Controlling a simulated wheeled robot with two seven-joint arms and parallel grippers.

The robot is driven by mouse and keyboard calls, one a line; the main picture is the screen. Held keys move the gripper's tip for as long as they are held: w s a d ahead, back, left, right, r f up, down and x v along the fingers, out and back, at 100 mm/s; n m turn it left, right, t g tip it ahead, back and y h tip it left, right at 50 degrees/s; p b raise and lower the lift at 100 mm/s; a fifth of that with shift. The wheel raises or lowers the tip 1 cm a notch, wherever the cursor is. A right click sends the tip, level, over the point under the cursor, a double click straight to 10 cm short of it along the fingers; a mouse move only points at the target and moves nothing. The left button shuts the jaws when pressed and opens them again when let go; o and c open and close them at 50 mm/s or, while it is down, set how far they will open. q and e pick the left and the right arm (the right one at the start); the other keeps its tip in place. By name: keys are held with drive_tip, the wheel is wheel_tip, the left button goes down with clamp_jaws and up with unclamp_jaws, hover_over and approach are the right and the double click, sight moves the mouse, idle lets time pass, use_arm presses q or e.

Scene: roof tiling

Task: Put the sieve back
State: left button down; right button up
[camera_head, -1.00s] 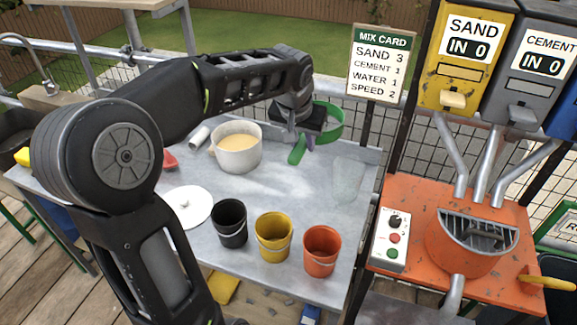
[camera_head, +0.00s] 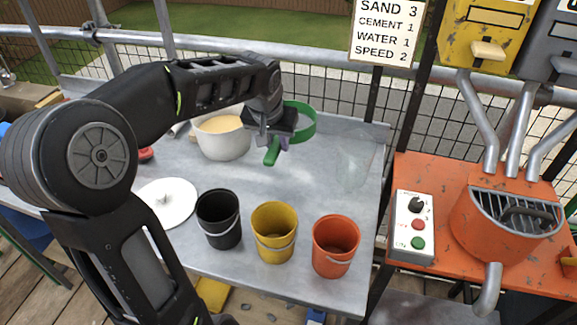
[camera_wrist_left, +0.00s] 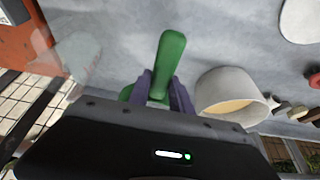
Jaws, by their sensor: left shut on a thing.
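The green sieve (camera_head: 305,121) is a round green hoop with a green handle (camera_head: 272,152). It is at the back of the grey table in the head view. My left gripper (camera_head: 275,141) is shut on the sieve's handle. In the left wrist view the green handle (camera_wrist_left: 167,62) stands between the two purple fingers of my left gripper (camera_wrist_left: 160,85). Most of the hoop is hidden there behind the gripper body. I cannot tell whether the sieve touches the table. My right gripper is not in view.
A white pot (camera_head: 222,143) of tan contents stands just left of the sieve; it also shows in the wrist view (camera_wrist_left: 232,96). Black (camera_head: 219,218), yellow (camera_head: 273,231) and orange (camera_head: 335,245) buckets line the front. A white lid (camera_head: 168,203) lies left. The table's middle is clear.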

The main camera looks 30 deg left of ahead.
use_arm(q)
drive_tip(key=shift+f, duration=0.25)
drive_tip(key=shift+f, duration=3.15)
drive_tip(key=shift+f, duration=0.1)
drive_tip(key=shift+f, duration=1.8)
drive_tip(key=shift+f+b, duration=0.15)
drive_tip(key=shift+b, duration=0.25)
drive_tip(key=c, duration=1.2)
unclamp_jaws()
